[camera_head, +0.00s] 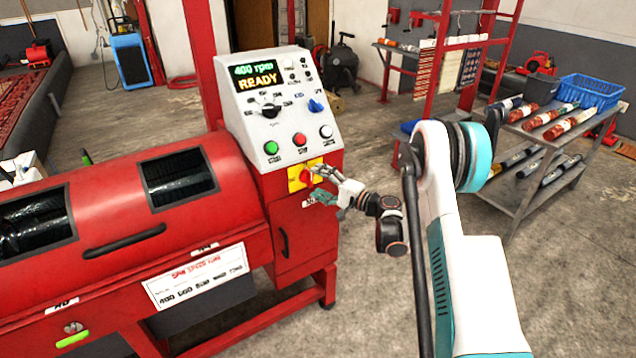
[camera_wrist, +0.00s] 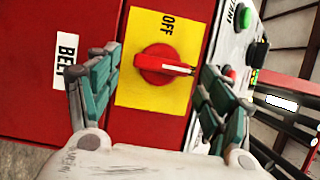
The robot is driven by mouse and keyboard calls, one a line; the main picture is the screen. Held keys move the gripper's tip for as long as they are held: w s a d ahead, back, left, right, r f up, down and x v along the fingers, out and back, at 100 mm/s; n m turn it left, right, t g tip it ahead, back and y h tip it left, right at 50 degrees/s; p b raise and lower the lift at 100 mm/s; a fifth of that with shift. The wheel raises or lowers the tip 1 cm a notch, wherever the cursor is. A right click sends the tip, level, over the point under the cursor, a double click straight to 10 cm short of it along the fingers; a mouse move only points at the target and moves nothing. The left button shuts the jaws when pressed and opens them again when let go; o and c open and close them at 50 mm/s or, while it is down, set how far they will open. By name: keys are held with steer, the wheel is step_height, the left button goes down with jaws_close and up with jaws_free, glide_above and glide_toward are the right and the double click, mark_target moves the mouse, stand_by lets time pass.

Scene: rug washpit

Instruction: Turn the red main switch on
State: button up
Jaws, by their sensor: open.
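The red main switch (camera_wrist: 155,64) is a round knob on a yellow plate (camera_wrist: 130,84) on the red machine's front. Its white-marked pointer points right in the wrist view, toward the button panel, and OFF is printed at the plate's upper part there. In the head view the switch (camera_head: 305,176) is small and partly hidden by my gripper (camera_head: 322,184). My gripper (camera_wrist: 158,66) is open, with its teal-padded fingers on either side of the knob. I cannot tell whether they touch it. The right finger covers part of the plate's edge.
The sloped panel (camera_head: 262,118) above the switch has knobs, coloured buttons and a lit display (camera_head: 254,76) reading "400 rpm READY". A grey cart (camera_head: 520,181) with rolled rugs and a blue basket (camera_head: 590,92) stands right. Open floor lies between.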

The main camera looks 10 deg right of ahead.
steer(key=v, duration=1.1)
steer(key=shift+s, duration=0.2)
